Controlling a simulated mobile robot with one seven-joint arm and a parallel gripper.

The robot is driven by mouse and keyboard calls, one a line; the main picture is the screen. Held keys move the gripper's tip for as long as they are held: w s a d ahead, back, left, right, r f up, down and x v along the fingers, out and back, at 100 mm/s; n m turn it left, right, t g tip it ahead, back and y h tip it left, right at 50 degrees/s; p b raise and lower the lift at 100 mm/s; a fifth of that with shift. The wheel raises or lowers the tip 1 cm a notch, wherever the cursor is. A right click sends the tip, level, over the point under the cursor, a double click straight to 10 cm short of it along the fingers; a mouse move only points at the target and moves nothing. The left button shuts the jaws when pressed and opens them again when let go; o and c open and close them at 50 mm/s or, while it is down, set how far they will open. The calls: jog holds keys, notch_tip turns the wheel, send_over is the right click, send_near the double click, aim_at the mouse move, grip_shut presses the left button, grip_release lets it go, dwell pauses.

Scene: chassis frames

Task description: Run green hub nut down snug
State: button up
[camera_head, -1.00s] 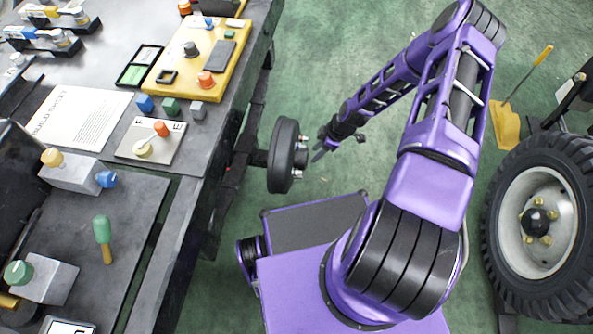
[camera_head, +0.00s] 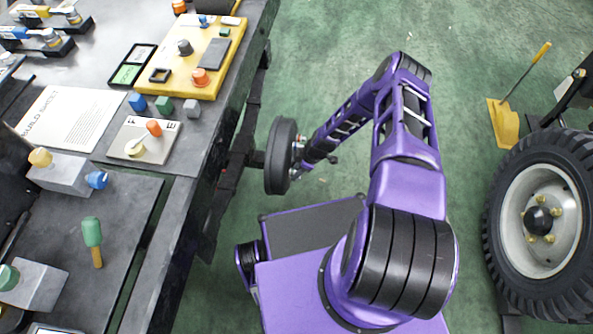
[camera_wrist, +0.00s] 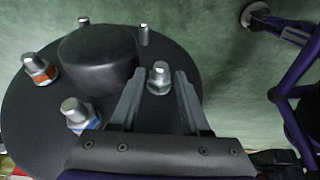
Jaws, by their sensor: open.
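The hub (camera_head: 280,156) is a dark round disc standing off the workbench's side; its face fills the left of the wrist view (camera_wrist: 30,125), with a black domed centre (camera_wrist: 98,58). My gripper (camera_wrist: 161,74) is open, its two fingers on either side of a silver nut on a stud (camera_wrist: 160,80). I cannot make out a green mark on this nut. An orange-marked nut (camera_wrist: 40,71) sits at the left and a blue-marked nut (camera_wrist: 79,117) at lower left. A bare stud (camera_wrist: 143,36) stands at the top. In the head view the fingertips are hard to see against the hub.
The workbench (camera_head: 180,215) runs along the left, with a yellow board (camera_head: 200,60), a build sheet (camera_head: 72,118) and a green-headed tool (camera_head: 92,240).

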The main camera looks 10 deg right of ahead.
grip_shut()
jog(key=shift+w, duration=0.1)
dwell(0.4)
jog(key=shift+w+d+f+m+g+y, duration=0.1)
jog(key=shift+m+g+y, duration=0.2)
jog(key=shift+g, duration=0.45)
jog(key=shift+w+d+r+m+g+y, duration=0.15)
jog(key=shift+g+y, duration=0.3)
jog(key=shift+g, duration=0.25)
jog(key=shift+w+a+f+m+g+y, duration=0.15)
jog(key=shift+g+y, duration=0.2)
jog(key=shift+g, duration=0.4)
jog(key=shift+d+g, duration=0.15)
jog(key=shift+g, duration=0.25)
grip_release()
